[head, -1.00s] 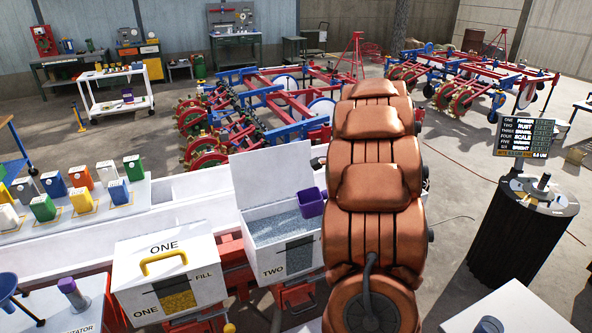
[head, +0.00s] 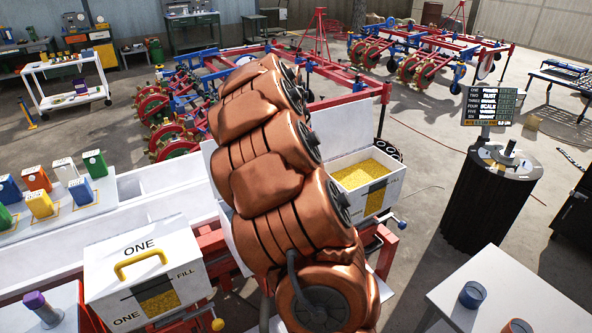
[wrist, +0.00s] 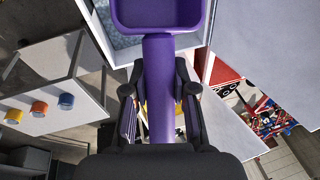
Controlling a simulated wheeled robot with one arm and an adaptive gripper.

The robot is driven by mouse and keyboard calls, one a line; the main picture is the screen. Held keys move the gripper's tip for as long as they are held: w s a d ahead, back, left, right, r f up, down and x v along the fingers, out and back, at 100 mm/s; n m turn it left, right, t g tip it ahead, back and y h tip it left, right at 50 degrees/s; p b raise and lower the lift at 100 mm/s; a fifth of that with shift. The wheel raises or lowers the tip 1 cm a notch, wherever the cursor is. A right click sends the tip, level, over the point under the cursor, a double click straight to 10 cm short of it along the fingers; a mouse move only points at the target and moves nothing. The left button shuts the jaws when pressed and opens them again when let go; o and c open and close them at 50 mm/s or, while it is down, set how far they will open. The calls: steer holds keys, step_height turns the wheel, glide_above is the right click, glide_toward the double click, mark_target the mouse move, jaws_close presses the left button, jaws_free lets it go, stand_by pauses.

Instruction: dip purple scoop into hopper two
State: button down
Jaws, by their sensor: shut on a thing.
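The purple scoop (wrist: 160,75) is held by its handle in my gripper (wrist: 160,95), which is shut around it in the wrist view. Its square cup fills the top of that view, cut off by the edge. Hopper two (wrist: 120,42) shows beside and beyond the cup as a pale rim with grey-blue grain inside. The cup appears over its opening; I cannot tell if it touches the grain. In the head view my arm hides the scoop, my gripper and most of hopper two.
Hopper one (head: 150,275) stands closed at the left, with a yellow handle. An open hopper with yellow grain (head: 365,175) stands right of my arm. A white table (head: 490,300) with blue and orange cups is at the lower right. A dark drum (head: 490,200) stands behind it.

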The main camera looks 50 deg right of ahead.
steer(key=shift+w+a+f+h, duration=0.1)
steer(key=shift+a+f+h, duration=0.1)
steer(key=shift+f+h, duration=0.1)
steer(key=shift+f+b, duration=3.3)
steer(key=shift+f, duration=2.55)
steer(key=shift+d+r+p, duration=0.15)
steer(key=shift+r+p, duration=1.5)
steer(key=shift+r, duration=1.4)
steer(key=shift+d+r+p, duration=0.15)
steer(key=shift+r+p, duration=1.5)
steer(key=shift+r, duration=1.4)
steer(key=shift+s+d+f+t+y+p, duration=0.15)
steer(key=shift+s+d+t+y+p, duration=0.25)
steer(key=shift+y, duration=0.5)
steer(key=shift+s+d+f+t+y+p, duration=0.1)
steer(key=shift+s+d+t+y, duration=0.15)
steer(key=shift+d+t+y, duration=0.5)
steer(key=shift+s+d+f+m+t+y, duration=0.1)
steer(key=shift+s+m+t+y, duration=0.15)
steer(key=shift+y, duration=0.35)
steer(key=shift+s+f+m+t+y, duration=0.15)
steer(key=shift+t+y, duration=0.15)
steer(key=shift+y, duration=0.25)
steer(key=shift+r, duration=0.1)
